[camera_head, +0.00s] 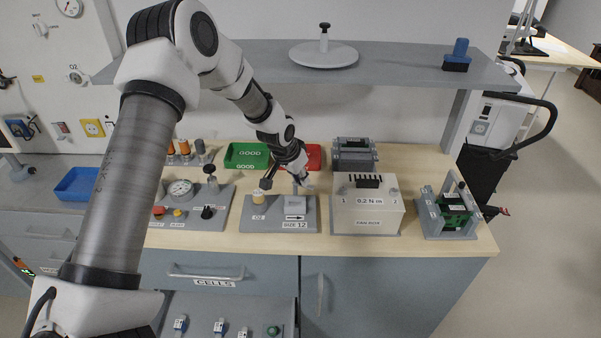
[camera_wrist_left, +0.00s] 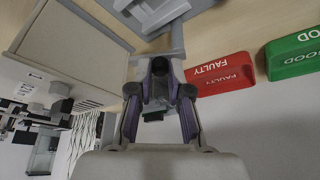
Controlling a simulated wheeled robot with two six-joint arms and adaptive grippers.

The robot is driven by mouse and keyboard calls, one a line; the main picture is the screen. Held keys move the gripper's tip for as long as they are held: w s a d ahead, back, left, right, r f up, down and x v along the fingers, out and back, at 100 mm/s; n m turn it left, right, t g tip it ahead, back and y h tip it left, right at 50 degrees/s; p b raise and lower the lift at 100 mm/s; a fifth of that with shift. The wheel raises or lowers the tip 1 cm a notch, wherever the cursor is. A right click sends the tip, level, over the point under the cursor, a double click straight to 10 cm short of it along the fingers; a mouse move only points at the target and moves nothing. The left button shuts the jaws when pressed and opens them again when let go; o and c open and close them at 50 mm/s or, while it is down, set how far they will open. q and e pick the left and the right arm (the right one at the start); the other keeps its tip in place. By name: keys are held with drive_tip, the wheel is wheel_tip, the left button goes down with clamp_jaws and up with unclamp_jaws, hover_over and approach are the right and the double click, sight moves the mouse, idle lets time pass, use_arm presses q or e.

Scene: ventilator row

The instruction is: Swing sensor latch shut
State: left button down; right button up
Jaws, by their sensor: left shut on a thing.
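A grey fixture plate (camera_head: 254,222) stands on the bench, with a tan cylinder labelled O2 (camera_head: 258,198) and a light grey block (camera_head: 296,203) with an arrow above a SIZE 12 label. My left gripper (camera_head: 299,184) reaches down over the back of this block. In the left wrist view its fingers (camera_wrist_left: 160,100) are closed around a small grey part that I take for the sensor latch (camera_wrist_left: 158,88); the fingers hide most of it. I cannot tell how far the latch is swung. My right gripper is not in view.
A white 0.2 N box (camera_head: 367,215) stands just right of the fixture. A gauge panel (camera_head: 165,216) is on the left. Green GOOD (camera_head: 246,155) and red FAULTY (camera_head: 314,157) trays lie behind. A grey shelf (camera_head: 400,67) hangs above the bench.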

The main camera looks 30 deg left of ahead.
use_arm(q)
drive_tip(key=m+b, duration=0.2)
drive_tip(key=m+h+b, duration=0.1)
drive_tip(key=b, duration=0.2)
drive_tip(key=s+f+m+h+b, duration=0.1)
drive_tip(key=m+b, duration=0.1)
drive_tip(key=b, duration=0.1)
drive_tip(key=shift+a+m+g, duration=0.15)
drive_tip(key=shift+m+g, duration=0.15)
drive_tip(key=shift+g, duration=0.1)
drive_tip(key=shift+a+r+m+g+h+b, duration=0.15)
drive_tip(key=shift+m+g+h+b, duration=0.15)
drive_tip(key=shift+m+b, duration=0.5)
drive_tip(key=shift+s+m+h, duration=0.15)
drive_tip(key=shift+m+h, duration=0.15)
drive_tip(key=shift+m, duration=0.7)
drive_tip(key=shift+s+a+r+m+g+h+b, duration=0.2)
drive_tip(key=shift+m+g, duration=0.25)
drive_tip(key=shift+m, duration=0.5)
drive_tip(key=shift+w+a+f+m+g+h+b, duration=0.1)
drive_tip(key=shift+m+g+b, duration=0.25)
drive_tip(key=shift+m, duration=0.6)
drive_tip(key=shift+s, duration=0.1)
drive_tip(key=c, duration=1.1)
unclamp_jaws()
drive_tip(key=shift+r, duration=0.2)
